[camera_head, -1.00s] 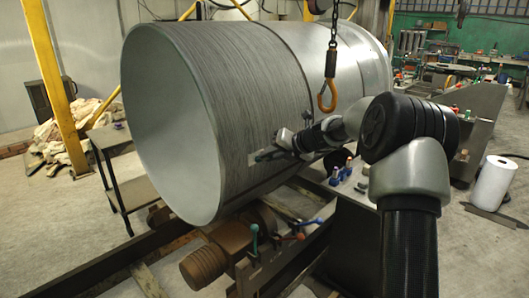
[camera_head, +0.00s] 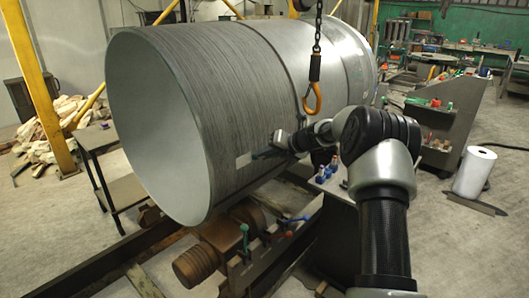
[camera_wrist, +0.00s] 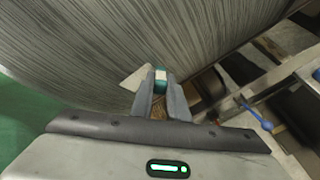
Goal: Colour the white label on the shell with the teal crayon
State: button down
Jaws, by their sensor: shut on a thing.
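The shell (camera_head: 225,95) is a large grey cylinder lying on its side, with its open end to the left. The white label (camera_head: 244,159) is a small pale patch low on its near side. No teal marking is clear on it. My gripper (camera_head: 275,150) is just right of the label, reaching in from the right. In the wrist view, my gripper (camera_wrist: 160,93) is shut on the teal crayon (camera_wrist: 160,75), which has a pale band. The label (camera_wrist: 136,77) shows left of the crayon, partly behind the left finger. Whether the crayon tip touches the shell is hidden.
An orange hook (camera_head: 313,100) hangs on a chain close to my arm. A brown roller motor (camera_head: 203,262) and coloured-handled levers stand below the shell. A small table (camera_head: 97,138) is at left, a white roll (camera_head: 473,172) at right. Floor at right is mostly clear.

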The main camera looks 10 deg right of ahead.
jog(key=shift+r, duration=0.15)
jog(key=shift+s+a, duration=0.2)
jog(key=shift+a, duration=0.2)
jog(key=shift+s+a+b, duration=1.25)
jog(key=shift+s+a, duration=1.15)
jog(key=shift+a, duration=0.8)
jog(key=shift+w+d+r+p, duration=0.15)
jog(key=shift+w+d+p, duration=0.75)
jog(key=shift+d+p, duration=0.3)
jog(key=shift+w+d+r+p, duration=0.1)
jog(key=shift+w+d+p, duration=0.75)
jog(key=shift+d+p, duration=0.3)
jog(key=shift+w+d+r+p, duration=0.15)
jog(key=shift+w+d+p, duration=0.75)
jog(key=shift+d+p, duration=0.3)
jog(key=s+a+b, duration=0.3)
jog(key=s+a, duration=0.2)
jog(key=a, duration=0.2)
jog(key=shift+s, duration=0.1)
jog(key=s+d+b, duration=0.1)
jog(key=s+d, duration=0.2)
jog(key=s, duration=0.2)
jog(key=shift+d, duration=0.3)
